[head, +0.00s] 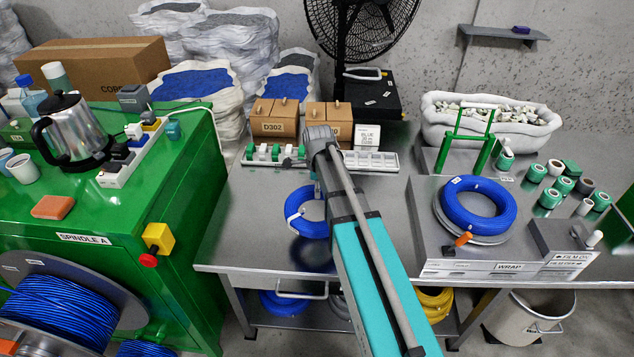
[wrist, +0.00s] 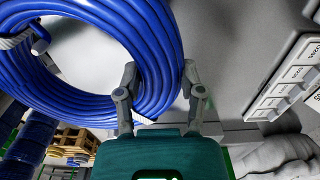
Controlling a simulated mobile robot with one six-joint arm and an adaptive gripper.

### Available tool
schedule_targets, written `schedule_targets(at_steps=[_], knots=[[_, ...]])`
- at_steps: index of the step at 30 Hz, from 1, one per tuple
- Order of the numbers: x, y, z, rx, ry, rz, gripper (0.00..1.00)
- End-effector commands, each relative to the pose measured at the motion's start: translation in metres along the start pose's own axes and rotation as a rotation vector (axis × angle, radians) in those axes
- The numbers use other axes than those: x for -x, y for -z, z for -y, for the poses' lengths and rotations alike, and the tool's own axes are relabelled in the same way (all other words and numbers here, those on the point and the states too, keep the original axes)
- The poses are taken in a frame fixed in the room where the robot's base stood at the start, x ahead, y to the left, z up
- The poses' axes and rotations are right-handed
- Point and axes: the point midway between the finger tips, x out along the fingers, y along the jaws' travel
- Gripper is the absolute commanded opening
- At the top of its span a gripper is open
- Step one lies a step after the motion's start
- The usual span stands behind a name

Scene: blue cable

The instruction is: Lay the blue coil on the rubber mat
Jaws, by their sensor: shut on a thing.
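A blue coil (head: 298,222) with white ties is at the middle of the steel bench, partly hidden behind my arm. In the wrist view the blue coil (wrist: 95,22) fills the upper left. My gripper (wrist: 160,78) has one finger on each side of the coil's bundle and is shut on it. In the head view my gripper (head: 318,190) is mostly hidden by the arm. I cannot tell whether the coil touches the bench. I cannot make out a rubber mat.
A second blue coil (head: 480,200) lies on the wrap station (head: 430,235) at the right. Cardboard boxes (head: 275,118), a rack (head: 375,160) and a green stand (head: 465,140) line the bench's back. The green machine (head: 190,215) stands left.

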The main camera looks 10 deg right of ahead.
Motion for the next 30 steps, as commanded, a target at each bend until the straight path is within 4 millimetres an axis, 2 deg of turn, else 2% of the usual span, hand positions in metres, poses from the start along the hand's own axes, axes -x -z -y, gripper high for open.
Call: schedule_targets(at_steps=[1,3,12,18,30], knots=[[0.009,0.005,-0.018,0.0,-0.002,0.0,0.0],[0.015,0.008,-0.031,0.0,-0.002,0.0,0.0],[0.032,0.017,-0.069,0.0,-0.002,0.0,0.0],[0.035,0.02,-0.08,0.0,-0.002,0.0,0.0],[0.036,0.021,-0.081,-0.001,-0.002,0.0,0.0]])
